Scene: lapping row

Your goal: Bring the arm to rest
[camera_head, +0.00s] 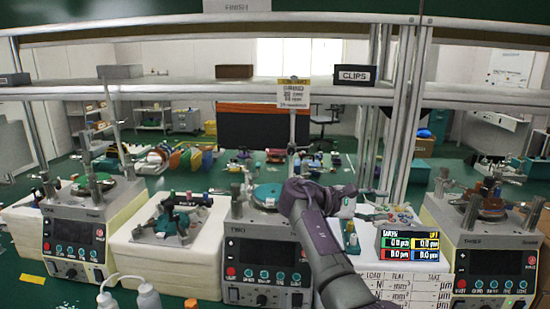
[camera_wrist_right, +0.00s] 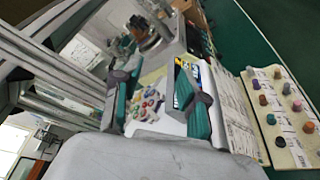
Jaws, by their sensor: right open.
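My right arm comes in from the bottom of the head view, bends near the middle lapping machine, and its wrist points to the right. My right gripper (camera_head: 373,214) is small there, held over the white surface between the middle and right machines. In the right wrist view, my right gripper (camera_wrist_right: 153,90) shows two teal and grey fingers spread apart. Nothing is held between them. Several small coloured pieces (camera_wrist_right: 147,104) show beyond and between the fingers. My left arm and left gripper are not in view.
Lapping machines stand at left (camera_head: 75,235), middle (camera_head: 265,255) and right (camera_head: 495,262). A display box (camera_head: 408,244) is just right of my forearm. Metal posts (camera_head: 405,110) rise behind the gripper to an overhead shelf (camera_head: 190,88). White bottles (camera_head: 148,298) stand front left. A tray of coloured pegs (camera_wrist_right: 284,137) lies right.

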